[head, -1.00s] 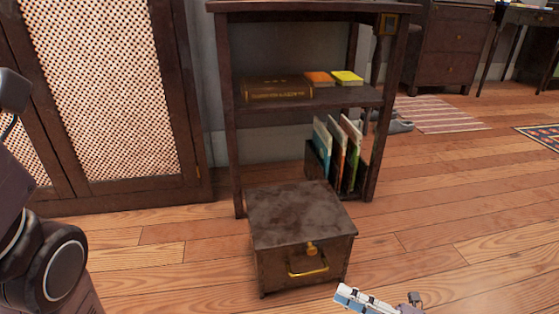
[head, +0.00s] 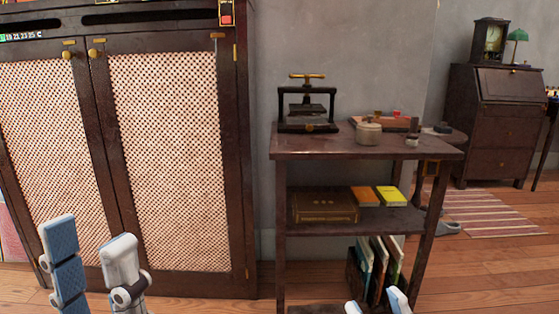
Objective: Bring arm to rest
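My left gripper (head: 92,262) is at the lower left of the head view, in front of the cabinet with woven door panels (head: 163,150). Its fingers stand apart, one with a blue pad facing the camera, and nothing is between them. My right gripper (head: 376,303) shows only as two fingertips at the bottom edge, in front of the shelf unit's lower part. The tips are apart with nothing seen between them; the rest of it is cut off. No teapot can be made out clearly.
A dark shelf unit (head: 280,225) bears a small press (head: 308,108), a lidded pot (head: 368,133) and a tray (head: 385,122). A brown box (head: 324,207) and upright books (head: 378,268) fill its shelves. Open wooden floor (head: 490,268) lies to the right.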

